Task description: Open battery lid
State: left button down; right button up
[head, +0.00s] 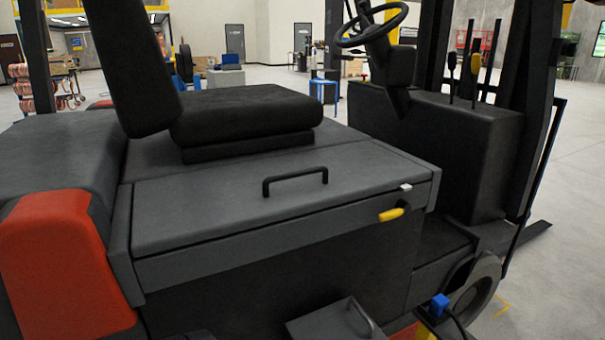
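A forklift fills the view. Its grey battery lid (220,210) is a flat panel below and in front of the black seat (245,120). The lid looks shut, lying flush on the body. A black bar handle (295,180) stands up on the lid's top. A yellow latch lever (393,214) sits on the front face near the lid's right end. A small pale metal piece (405,187) lies on the lid's edge above it.
A steering wheel (371,25) and control levers (474,63) rise at the right. A red-orange rear panel (60,265) is at the left. Open floor (560,200) lies at the right.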

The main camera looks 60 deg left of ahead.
aim_at(173, 212)
jog(key=u, duration=1.9)
jog(key=i+l, duration=0.05)
